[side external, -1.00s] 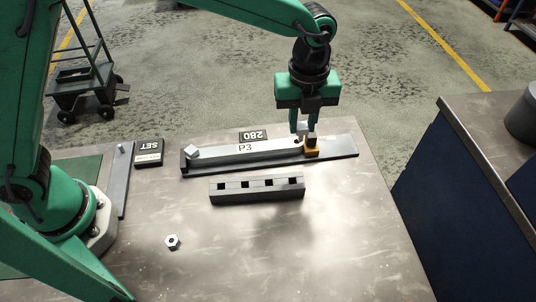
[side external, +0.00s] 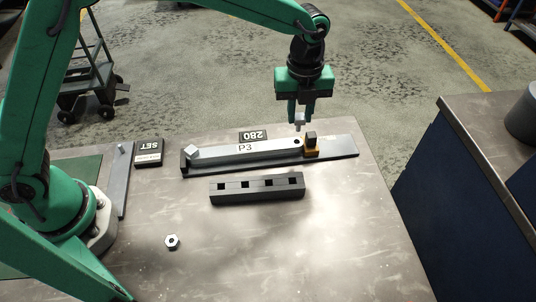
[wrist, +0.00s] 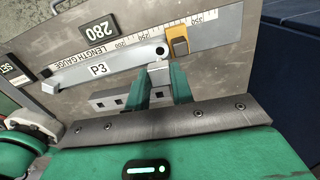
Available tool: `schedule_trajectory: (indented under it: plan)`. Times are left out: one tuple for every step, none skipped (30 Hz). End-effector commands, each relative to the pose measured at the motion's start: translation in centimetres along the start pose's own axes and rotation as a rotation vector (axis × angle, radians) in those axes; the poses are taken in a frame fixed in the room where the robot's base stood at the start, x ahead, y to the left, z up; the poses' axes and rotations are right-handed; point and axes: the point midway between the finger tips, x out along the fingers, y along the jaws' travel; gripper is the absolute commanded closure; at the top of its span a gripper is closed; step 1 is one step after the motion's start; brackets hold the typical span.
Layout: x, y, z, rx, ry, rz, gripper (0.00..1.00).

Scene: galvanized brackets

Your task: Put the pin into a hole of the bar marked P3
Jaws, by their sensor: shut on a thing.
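The bar marked P3 (side external: 245,149) is a long light-grey strip lying along a gauge rail (side external: 340,146). Its right end has a dark round hole, seen open in the wrist view. A light-grey square-headed piece (side external: 192,152) stands at its left end, also in the wrist view (wrist: 47,87). My gripper (side external: 299,122) is above the bar's right end, shut on a small light-grey pin (wrist: 158,70). The pin is clear of the bar; its lower end shows below the fingers, and its upper part is hidden between them.
A yellow slider with a dark top (side external: 311,148) sits on the rail right at the bar's end. A dark block with several square holes (side external: 257,189) lies in front. A hex nut (side external: 172,242) is at front left. Plates reading 280 (side external: 253,135) and SET (side external: 149,147) lie behind.

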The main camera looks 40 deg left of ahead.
Motion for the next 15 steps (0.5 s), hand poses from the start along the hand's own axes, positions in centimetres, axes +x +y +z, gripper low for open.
schedule_trajectory:
  plan:
    - [0.4, 0.0, 0.0, 0.000, 0.001, 0.002, 1.00]
    - [0.7, 0.0, 0.0, 0.000, 0.000, 0.001, 1.00]
    - [0.9, 0.0, 0.0, 0.000, 0.000, 0.000, 1.00]
    - [1.2, 0.0, 0.0, 0.000, 0.000, 0.000, 1.00]
    - [1.4, 0.0, 0.0, 0.000, 0.000, 0.000, 1.00]
    - [1.6, 0.0, 0.0, 0.000, 0.000, 0.000, 1.00]
    - [1.8, 0.0, 0.0, 0.000, 0.000, 0.000, 1.00]
    - [2.0, 0.0, 0.0, 0.000, 0.000, 0.000, 1.00]
    - [2.2, 0.0, 0.0, 0.000, 0.000, 0.000, 1.00]
    - [2.4, 0.0, 0.0, 0.000, 0.000, 0.000, 1.00]
    - [2.5, 0.0, 0.0, 0.000, 0.000, 0.000, 1.00]
    - [2.7, 0.0, 0.0, 0.000, 0.000, 0.000, 1.00]
    - [2.8, 0.0, 0.0, 0.000, 0.000, 0.001, 1.00]
    - [2.9, 0.0, 0.0, 0.000, 0.000, 0.000, 1.00]
    - [3.0, 0.0, 0.0, 0.000, 0.000, 0.000, 1.00]
